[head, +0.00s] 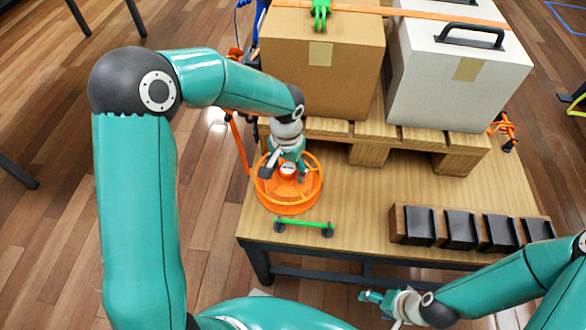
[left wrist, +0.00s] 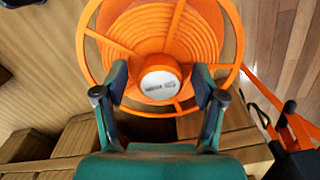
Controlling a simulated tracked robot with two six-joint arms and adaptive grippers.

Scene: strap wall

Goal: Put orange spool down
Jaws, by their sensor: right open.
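The orange spool (head: 285,206) is a round reel with a ribbed face, spokes and a white-capped hub. In the head view it appears to lie flat on the wooden table (head: 350,205), near its left edge, in front of the pallet. It fills the upper middle of the left wrist view (left wrist: 160,30). My left gripper (head: 286,172) is over the spool, with its fingers (left wrist: 160,82) on either side of the hub and a visible gap at each side. My right gripper (head: 378,298) is open and empty, in front of the table's front edge.
A wooden pallet (head: 370,150) carries a brown box (head: 320,85) and a white box (head: 455,85). A green bar (head: 304,223) lies just in front of the spool. A wooden rack with black blocks (head: 398,225) stands front right. Bare table lies between them.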

